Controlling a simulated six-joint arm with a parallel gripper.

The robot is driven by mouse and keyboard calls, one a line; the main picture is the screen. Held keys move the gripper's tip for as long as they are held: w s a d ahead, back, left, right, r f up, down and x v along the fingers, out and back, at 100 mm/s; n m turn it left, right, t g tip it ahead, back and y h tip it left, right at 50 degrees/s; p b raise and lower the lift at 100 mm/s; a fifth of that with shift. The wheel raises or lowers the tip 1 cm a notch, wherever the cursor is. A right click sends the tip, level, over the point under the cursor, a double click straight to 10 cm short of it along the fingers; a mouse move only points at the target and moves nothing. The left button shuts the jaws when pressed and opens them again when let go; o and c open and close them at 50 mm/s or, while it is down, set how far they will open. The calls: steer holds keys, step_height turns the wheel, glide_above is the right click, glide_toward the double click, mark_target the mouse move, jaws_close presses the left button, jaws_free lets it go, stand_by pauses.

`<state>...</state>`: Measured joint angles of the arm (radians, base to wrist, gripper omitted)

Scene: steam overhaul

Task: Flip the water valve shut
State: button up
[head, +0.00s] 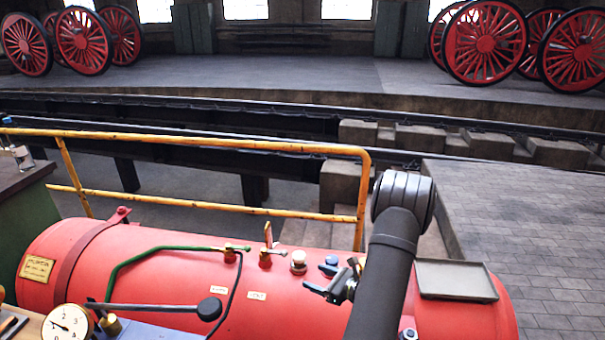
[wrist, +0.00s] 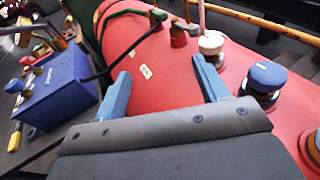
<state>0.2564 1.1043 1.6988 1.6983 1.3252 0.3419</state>
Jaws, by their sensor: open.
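Small brass valves sit on top of the red boiler (head: 180,265). One brass valve (head: 230,250) is at the end of a green pipe, its lever lying along the pipe. Another brass valve (head: 265,255) beside it has its lever upright. Labels below are too small to read, so I cannot tell which is the water valve. My gripper (head: 335,285) is open and empty, right of both valves. In the wrist view its blue fingers (wrist: 163,85) are apart above the boiler, with the brass valves (wrist: 178,35) beyond them.
A white knob (head: 298,262) and a blue knob (head: 329,266) stand between the valves and my gripper. A yellow railing (head: 210,143) runs behind the boiler. A grey tray (head: 455,279) lies to the right. A pressure gauge (head: 68,325) and a blue box (wrist: 60,88) are at left.

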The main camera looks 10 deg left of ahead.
steer(key=shift+a, duration=0.2)
steer(key=c, duration=0.3)
steer(key=a+n+g, duration=0.2)
steer(key=a+f+n+g, duration=0.1)
steer(key=a+n+g, duration=0.1)
steer(key=shift+w+a, duration=0.15)
steer(key=shift+a, duration=0.1)
jaws_close()
steer(key=w+a+f+n+g+h, duration=0.2)
steer(key=w+a+n+g+h, duration=0.25)
steer(key=a+n+h, duration=0.55)
steer(key=w+a+r+n+t+h, duration=0.3)
steer(key=w+a+r+n+t, duration=0.2)
steer(key=w+a+r+n, duration=0.5)
steer(key=w+a+n, duration=0.1)
steer(key=w+a, duration=0.1)
steer(key=a, duration=0.1)
steer(key=shift+w+a, duration=0.35)
steer(key=shift+a, duration=0.05)
steer(key=shift+t, duration=0.25)
